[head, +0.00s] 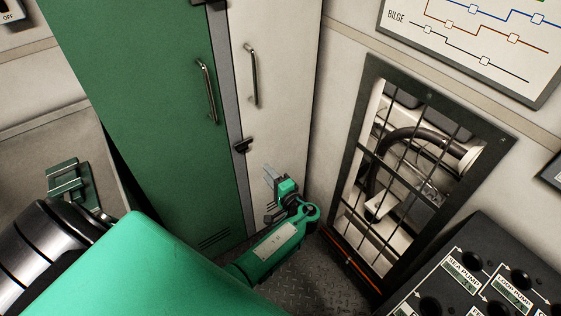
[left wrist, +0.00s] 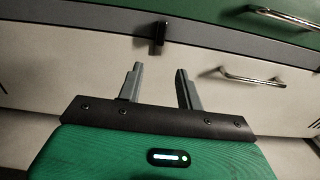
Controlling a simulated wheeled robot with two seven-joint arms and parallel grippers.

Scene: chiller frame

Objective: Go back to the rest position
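My left gripper (head: 273,178) is in front of the lower part of the white locker door in the head view, at the end of my green arm. In the left wrist view its two grey fingers (left wrist: 159,72) stand apart with nothing between them. The gripper is open and touches nothing that I can see. My right gripper is in neither view.
A green locker door (head: 150,100) and a white locker door (head: 275,90) have metal handles and a dark latch (head: 242,145) between them. A barred frame (head: 350,150) over pipes is at the right. A black pump panel (head: 455,255) stands at the lower right. A green bracket (head: 68,183) is at the left.

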